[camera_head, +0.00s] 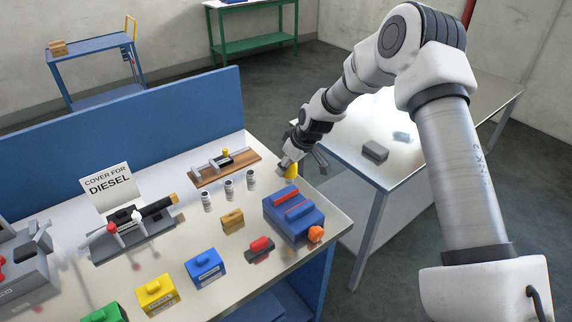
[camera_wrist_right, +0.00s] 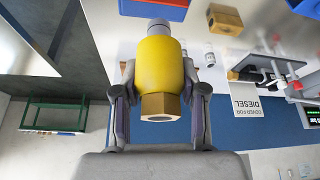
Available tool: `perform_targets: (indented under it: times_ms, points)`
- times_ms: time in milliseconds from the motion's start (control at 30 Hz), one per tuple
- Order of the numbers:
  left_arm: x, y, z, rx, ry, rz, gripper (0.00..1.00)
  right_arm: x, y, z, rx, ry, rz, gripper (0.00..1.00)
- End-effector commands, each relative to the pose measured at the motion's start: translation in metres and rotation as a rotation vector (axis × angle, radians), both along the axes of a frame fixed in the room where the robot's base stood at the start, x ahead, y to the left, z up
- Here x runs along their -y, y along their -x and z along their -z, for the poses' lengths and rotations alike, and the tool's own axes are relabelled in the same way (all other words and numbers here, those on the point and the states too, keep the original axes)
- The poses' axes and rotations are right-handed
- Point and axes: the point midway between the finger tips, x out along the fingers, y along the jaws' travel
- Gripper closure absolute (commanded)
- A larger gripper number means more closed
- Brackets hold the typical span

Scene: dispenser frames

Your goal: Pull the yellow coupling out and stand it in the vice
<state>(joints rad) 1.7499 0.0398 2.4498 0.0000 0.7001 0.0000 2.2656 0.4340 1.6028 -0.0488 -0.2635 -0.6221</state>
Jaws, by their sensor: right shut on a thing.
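The yellow coupling (camera_wrist_right: 160,68) has a brass hex end nearest the wrist camera and a grey end pointing away. My right gripper (camera_wrist_right: 160,95) is shut on it, with a finger on each side. My left gripper is not in view.
Several small silver cylinders (camera_head: 229,189), a brass block (camera_head: 232,220) and a red-topped piece (camera_head: 260,249) stand left of the blue block. A wooden board (camera_head: 238,170) with a fitting lies behind. Blue (camera_head: 205,270) and yellow (camera_head: 157,296) boxes line the front.

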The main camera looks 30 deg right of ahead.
Motion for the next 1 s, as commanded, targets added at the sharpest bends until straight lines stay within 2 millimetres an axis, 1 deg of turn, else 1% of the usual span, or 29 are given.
perform_targets:
  times_ms: [100, 233, 500, 633, 767, 1000]
  points:
    - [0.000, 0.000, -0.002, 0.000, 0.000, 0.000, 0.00, 0.000, 0.001, -0.001, 0.002, 0.004, -0.001, 1.00]
    - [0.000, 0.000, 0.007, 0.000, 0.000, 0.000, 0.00, 0.000, 0.001, 0.008, 0.002, 0.003, -0.001, 1.00]
    - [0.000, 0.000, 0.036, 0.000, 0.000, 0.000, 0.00, 0.000, 0.001, 0.039, 0.002, 0.003, 0.000, 1.00]
    - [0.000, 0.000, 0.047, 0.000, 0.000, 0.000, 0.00, 0.000, 0.000, 0.051, 0.002, 0.003, 0.000, 1.00]
    - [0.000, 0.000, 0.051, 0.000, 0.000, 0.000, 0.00, 0.000, 0.000, 0.055, 0.002, 0.003, 0.000, 1.00]
    - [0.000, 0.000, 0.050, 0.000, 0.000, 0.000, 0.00, 0.000, 0.000, 0.054, 0.002, 0.003, 0.000, 1.00]
